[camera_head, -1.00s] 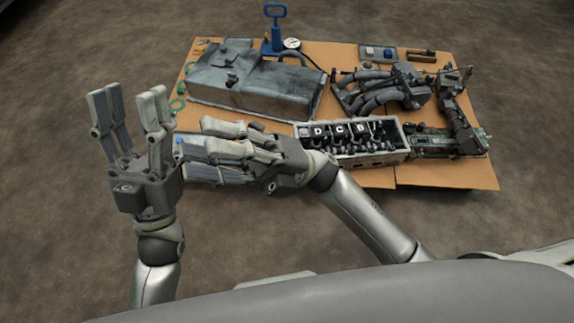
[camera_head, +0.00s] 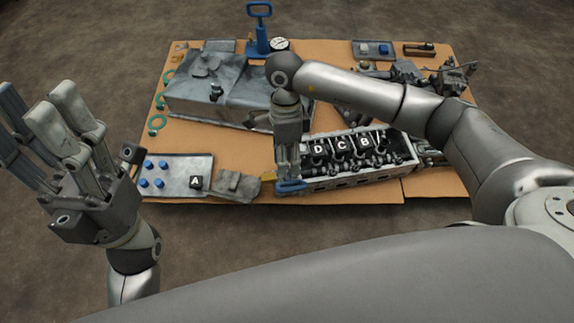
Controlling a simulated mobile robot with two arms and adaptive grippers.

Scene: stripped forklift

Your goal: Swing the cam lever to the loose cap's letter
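A cylinder head (camera_head: 350,180) lies on the cardboard, with black caps lettered D (camera_head: 319,149), C (camera_head: 340,143) and B (camera_head: 364,140) in a row. A loose cap lettered A (camera_head: 196,182) sits on the metal tray (camera_head: 185,161) to the left. A blue part (camera_head: 291,187), possibly the cam lever, shows at the head's left end with a yellow piece (camera_head: 268,177) beside it. My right gripper (camera_head: 287,172) points down just above the blue part; contact and finger gap are unclear. My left gripper (camera_head: 45,135) is open and empty, off the cardboard's left side.
Several blue caps (camera_head: 152,172) lie on the tray. A large grey cover (camera_head: 220,95) and a blue-handled pump with gauge (camera_head: 262,30) stand behind. My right arm hides part of the manifold (camera_head: 370,85).

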